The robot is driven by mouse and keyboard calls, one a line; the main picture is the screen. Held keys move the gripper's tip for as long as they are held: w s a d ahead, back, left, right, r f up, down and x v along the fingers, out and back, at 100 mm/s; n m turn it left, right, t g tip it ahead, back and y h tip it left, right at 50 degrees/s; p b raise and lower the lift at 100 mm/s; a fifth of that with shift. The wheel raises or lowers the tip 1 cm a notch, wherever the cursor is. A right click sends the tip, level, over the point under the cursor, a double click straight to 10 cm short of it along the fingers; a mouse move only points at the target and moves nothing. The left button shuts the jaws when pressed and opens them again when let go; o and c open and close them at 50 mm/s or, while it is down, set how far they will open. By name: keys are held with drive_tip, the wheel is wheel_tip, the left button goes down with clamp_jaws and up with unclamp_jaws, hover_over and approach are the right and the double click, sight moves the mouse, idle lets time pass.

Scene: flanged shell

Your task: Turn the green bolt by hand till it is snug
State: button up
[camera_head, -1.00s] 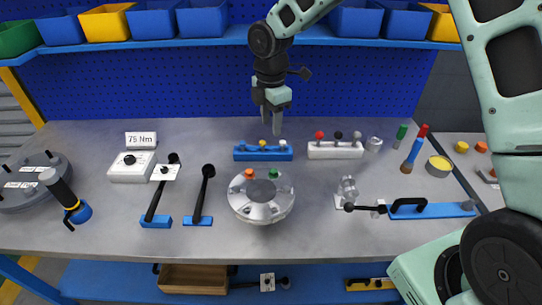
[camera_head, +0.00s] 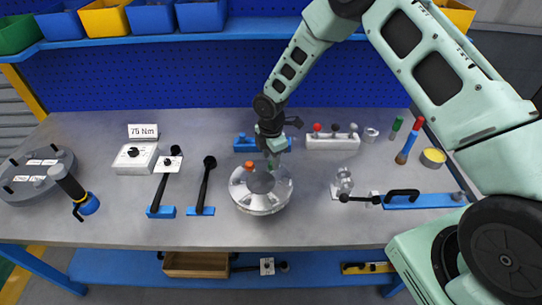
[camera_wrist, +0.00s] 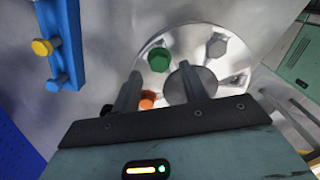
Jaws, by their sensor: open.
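The round metal flanged shell (camera_head: 258,203) stands on the middle of the bench. The green bolt (camera_wrist: 158,59) sits on its top face; in the head view only a bit of green shows beside my fingers. An orange bolt (camera_head: 249,165) stands to the left of it; it also shows in the wrist view (camera_wrist: 147,99), partly behind a finger. My gripper (camera_head: 272,160) is above the back of the shell, pointing down. In the wrist view its two fingers (camera_wrist: 160,75) are apart and empty, with the green bolt just beyond the gap between their tips.
A blue rack (camera_head: 240,144) with bolts stands behind the shell, close to my gripper. A white rack (camera_head: 332,143) stands to the right. A clamp-like metal fitting (camera_head: 342,182) stands right of the shell. Black-handled tools (camera_head: 204,185) lie to the left. The front bench strip is clear.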

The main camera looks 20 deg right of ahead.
drive_tip(key=shift+f, duration=0.6)
clamp_jaws()
